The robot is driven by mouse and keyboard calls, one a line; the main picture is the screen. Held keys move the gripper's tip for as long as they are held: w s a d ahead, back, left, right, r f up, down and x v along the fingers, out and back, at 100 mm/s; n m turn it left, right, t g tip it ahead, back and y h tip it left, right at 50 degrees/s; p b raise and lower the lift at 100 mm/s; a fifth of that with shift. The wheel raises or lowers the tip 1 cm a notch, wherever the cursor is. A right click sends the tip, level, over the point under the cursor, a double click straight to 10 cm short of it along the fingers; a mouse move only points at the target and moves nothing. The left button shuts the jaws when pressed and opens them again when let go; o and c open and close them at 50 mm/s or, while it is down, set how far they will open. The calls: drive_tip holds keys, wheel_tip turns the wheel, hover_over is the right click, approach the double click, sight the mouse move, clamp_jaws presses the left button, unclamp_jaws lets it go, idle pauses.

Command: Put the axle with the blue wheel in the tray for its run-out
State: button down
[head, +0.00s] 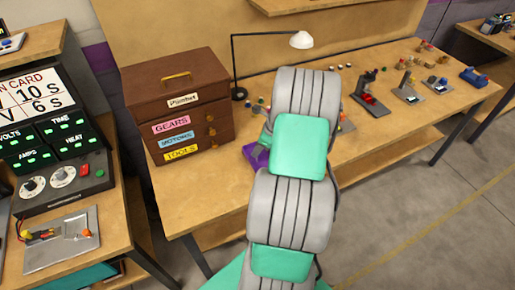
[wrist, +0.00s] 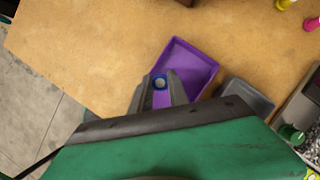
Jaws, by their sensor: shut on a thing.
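The rest of the axle is hidden between the fingers. The purple tray (wrist: 196,62) lies on the bench beyond and to the right of the fingertips. The fingers overlap the tray's near left part in the picture; I cannot tell how high above it they are. In the head view the purple tray (head: 253,156) shows only partly, behind my arm.
A grey tray (wrist: 247,97) stands right of the purple one. A wooden drawer chest (head: 180,112) stands on the left of the bench (head: 370,135), with a lamp (head: 301,40) behind. Small tools and parts lie along the right. Bare bench surrounds the purple tray's left and far sides.

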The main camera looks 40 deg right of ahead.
drive_tip(key=shift+f, duration=0.15)
drive_tip(key=c, duration=1.3)
unclamp_jaws()
drive_tip(key=shift+o, duration=0.2)
drive_tip(key=b+v, duration=0.2)
drive_tip(key=v, duration=1)
drive_tip(key=w+a+r+n+h, duration=0.1)
drive_tip(key=w+a+r+n, duration=0.1)
drive_tip(key=a+r+n, duration=0.5)
drive_tip(key=w+a+n, duration=0.2)
drive_tip(key=a+n, duration=0.4)
drive_tip(key=a, duration=0.4)
drive_tip(key=s+a+r+n, duration=0.1)
drive_tip(key=s+a+n, duration=0.3)
drive_tip(key=a+n, duration=0.4)
drive_tip(key=s+a+r+n+h, duration=0.1)
drive_tip(key=s+a+n, duration=0.4)
drive_tip(key=a+n, duration=0.3)
drive_tip(key=shift+s+n, duration=0.3)
drive_tip(key=shift+n, duration=0.4)
